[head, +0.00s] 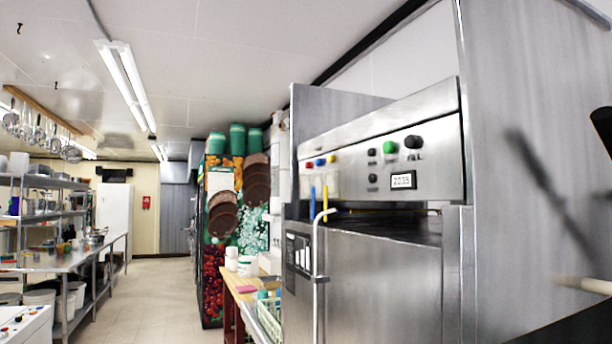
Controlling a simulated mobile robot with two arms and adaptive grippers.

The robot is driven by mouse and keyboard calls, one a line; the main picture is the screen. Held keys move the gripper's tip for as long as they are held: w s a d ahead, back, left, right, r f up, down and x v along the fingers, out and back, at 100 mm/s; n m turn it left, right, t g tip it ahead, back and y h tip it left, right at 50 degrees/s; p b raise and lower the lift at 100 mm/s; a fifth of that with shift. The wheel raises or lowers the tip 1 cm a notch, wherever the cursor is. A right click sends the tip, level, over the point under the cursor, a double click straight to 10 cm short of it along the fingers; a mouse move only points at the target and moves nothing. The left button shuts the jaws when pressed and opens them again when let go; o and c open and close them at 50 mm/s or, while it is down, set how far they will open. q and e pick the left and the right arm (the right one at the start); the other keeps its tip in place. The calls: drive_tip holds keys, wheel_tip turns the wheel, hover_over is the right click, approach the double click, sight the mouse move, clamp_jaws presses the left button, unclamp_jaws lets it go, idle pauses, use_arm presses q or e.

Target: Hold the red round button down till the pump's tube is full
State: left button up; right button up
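A steel dishwashing machine (380,270) stands at the right. A blue tube (313,195) and a yellow tube (325,197) hang below. I cannot make out the red pump's tube or how full it is. Neither gripper is clearly in view; a dark shape shows at the right edge.
The panel also has a green button (390,147), black knobs (413,142) and a lit display (403,180). A bent handle (319,240) stands out from the machine's front. Steel shelving (60,260) lines the left. The floor (160,290) between is clear.

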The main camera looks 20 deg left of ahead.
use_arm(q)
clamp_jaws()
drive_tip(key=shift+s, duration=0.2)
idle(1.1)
